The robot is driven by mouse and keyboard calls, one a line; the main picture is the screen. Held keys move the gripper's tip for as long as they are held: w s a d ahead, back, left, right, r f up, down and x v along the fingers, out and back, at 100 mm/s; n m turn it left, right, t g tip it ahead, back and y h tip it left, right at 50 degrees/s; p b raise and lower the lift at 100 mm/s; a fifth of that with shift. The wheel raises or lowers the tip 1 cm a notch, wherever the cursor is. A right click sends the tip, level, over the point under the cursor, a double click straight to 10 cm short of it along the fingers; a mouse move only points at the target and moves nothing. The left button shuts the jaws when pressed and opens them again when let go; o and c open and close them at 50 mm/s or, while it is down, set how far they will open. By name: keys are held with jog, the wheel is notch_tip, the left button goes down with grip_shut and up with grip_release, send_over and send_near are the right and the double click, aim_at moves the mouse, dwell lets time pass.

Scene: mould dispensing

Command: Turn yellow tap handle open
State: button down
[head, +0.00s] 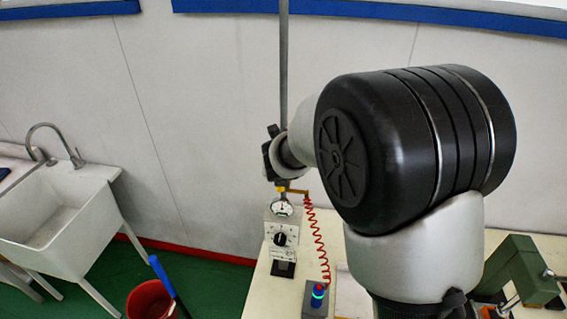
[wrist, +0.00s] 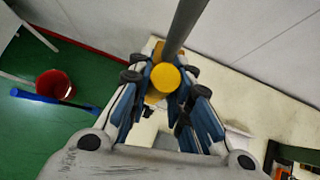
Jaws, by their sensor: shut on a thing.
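The yellow tap handle (wrist: 166,77) shows in the wrist view as a round yellow end between the fingers, beside a grey vertical pipe (wrist: 184,25). My gripper (wrist: 163,68) is shut on it, with a blue finger on each side. In the head view my gripper (head: 273,152) is at the pipe (head: 284,60), above the dispenser box (head: 283,237) with its round gauge and black knob. A small yellow part (head: 281,189) shows just below the gripper there. My arm and gripper hide most of the handle in the head view, and its turn angle is unclear.
A red coiled hose (head: 318,240) hangs to a small box with a blue and green lit button (head: 317,297) on the pale bench (head: 262,287). A green clamp frame (head: 520,270) stands at right. A white sink (head: 55,215) and red bucket (head: 150,300) are left.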

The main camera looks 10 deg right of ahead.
jog(key=shift+a+f+p, duration=0.1)
jog(key=shift+a+p, duration=0.05)
jog(key=shift+p, duration=0.15)
jog(key=c, duration=1.5)
grip_release()
jog(key=shift+o, duration=0.3)
jog(key=v, duration=1.2)
jog(key=shift+a, duration=0.15)
jog(key=shift+w, duration=0.1)
